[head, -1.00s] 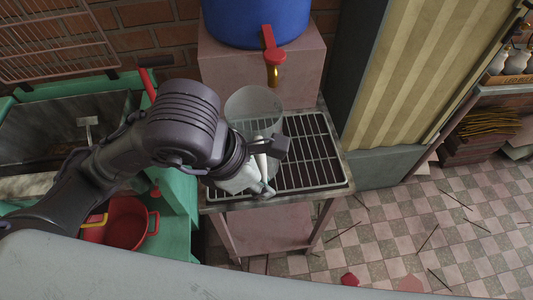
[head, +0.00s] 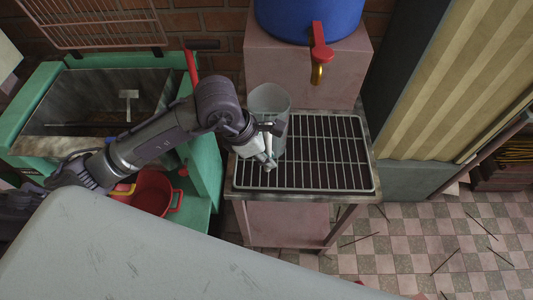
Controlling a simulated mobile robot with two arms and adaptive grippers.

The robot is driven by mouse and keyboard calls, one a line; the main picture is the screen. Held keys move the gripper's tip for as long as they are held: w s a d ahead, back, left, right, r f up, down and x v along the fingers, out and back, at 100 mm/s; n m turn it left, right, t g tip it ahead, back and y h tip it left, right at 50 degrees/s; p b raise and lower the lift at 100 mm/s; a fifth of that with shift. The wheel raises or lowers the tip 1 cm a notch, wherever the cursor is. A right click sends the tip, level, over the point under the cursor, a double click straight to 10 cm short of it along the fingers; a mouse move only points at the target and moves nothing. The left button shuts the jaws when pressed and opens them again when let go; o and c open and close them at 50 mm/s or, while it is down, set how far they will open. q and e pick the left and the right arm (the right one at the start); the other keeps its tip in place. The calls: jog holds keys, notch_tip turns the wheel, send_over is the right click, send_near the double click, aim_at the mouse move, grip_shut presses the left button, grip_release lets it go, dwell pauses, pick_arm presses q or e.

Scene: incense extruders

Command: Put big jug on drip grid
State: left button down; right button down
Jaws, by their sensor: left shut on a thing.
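The big jug (head: 269,98) is a clear, greyish, see-through cylinder in the head view. It is upright over the back left part of the drip grid (head: 335,165), a wire rack on a small pink table. My left gripper (head: 268,150) is shut on the jug's near side, and hides part of it. I cannot tell whether the jug's base touches the grid. My right gripper is not in view.
A blue barrel (head: 312,18) with a red and brass tap (head: 318,62) stands on a pink block (head: 290,75) behind the grid. A green sink unit (head: 30,115) and a red pot (head: 155,190) are at the left. The grid's right side is clear.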

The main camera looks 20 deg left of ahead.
pick_arm(q)
jog(key=shift+f, duration=0.2)
jog(key=shift+f, duration=0.2)
jog(key=c, duration=1.1)
grip_release()
jog(key=shift+r, duration=0.1)
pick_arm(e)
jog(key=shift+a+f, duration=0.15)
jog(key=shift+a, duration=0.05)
pick_arm(q)
jog(key=shift+a+r, duration=0.1)
jog(key=shift+r, duration=0.3)
jog(key=v, duration=1.1)
jog(key=shift+r+b, duration=0.2)
jog(key=shift+b, duration=0.15)
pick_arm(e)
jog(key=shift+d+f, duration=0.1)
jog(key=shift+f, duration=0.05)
